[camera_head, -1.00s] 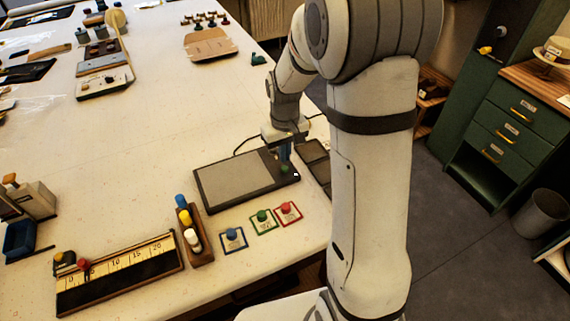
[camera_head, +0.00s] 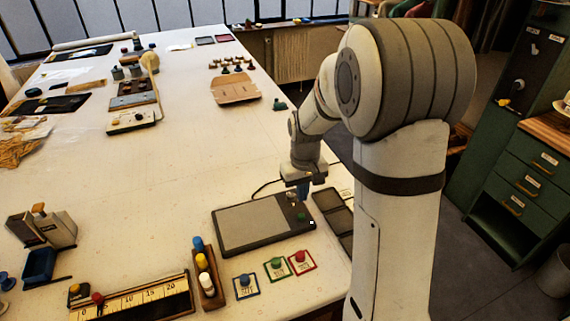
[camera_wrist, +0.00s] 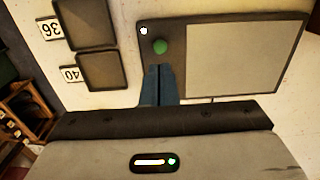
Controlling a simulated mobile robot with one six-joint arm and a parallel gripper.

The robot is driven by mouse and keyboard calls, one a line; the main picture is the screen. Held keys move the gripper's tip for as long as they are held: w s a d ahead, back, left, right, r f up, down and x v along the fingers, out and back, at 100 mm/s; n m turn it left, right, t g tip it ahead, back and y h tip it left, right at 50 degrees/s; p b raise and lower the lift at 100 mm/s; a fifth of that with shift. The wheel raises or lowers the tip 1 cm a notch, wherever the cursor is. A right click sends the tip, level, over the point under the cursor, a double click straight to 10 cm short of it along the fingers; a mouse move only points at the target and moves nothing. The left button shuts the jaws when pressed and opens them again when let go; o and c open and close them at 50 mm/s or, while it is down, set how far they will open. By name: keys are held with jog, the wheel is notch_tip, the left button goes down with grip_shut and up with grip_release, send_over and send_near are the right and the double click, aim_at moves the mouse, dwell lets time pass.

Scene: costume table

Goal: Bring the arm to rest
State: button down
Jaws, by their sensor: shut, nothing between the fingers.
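My gripper (camera_head: 303,192) is shut and empty, pointing down above the right end of a dark tablet-like device (camera_head: 255,226) with a grey panel. In the wrist view my blue-grey fingertips (camera_wrist: 158,80) are together, close to the green knob (camera_wrist: 160,46) on that device. The picture does not clearly show a gap between fingers and device, but the fingers are not around the knob. My arm stands bent at the right side of the table.
Blue, green and red knobs (camera_head: 275,264) on framed cards sit in front of the device. A wooden holder with coloured pegs (camera_head: 206,279) and a ruler board (camera_head: 135,299) lie left of them. Trays marked 36 and 40 (camera_wrist: 88,70) lie beside the device. The table's middle (camera_head: 170,180) is clear.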

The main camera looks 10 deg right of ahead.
jog(key=s+r+m+t+b, duration=0.1)
jog(key=s+r, duration=0.4)
jog(key=s, duration=0.5)
jog(key=s+r+m+t+b, duration=0.1)
jog(key=s+r+t, duration=0.1)
jog(key=s+r, duration=0.4)
jog(key=s, duration=0.4)
jog(key=shift+s, duration=0.2)
jog(key=c, duration=2.1)
grip_release()
jog(key=shift+r, duration=0.1)
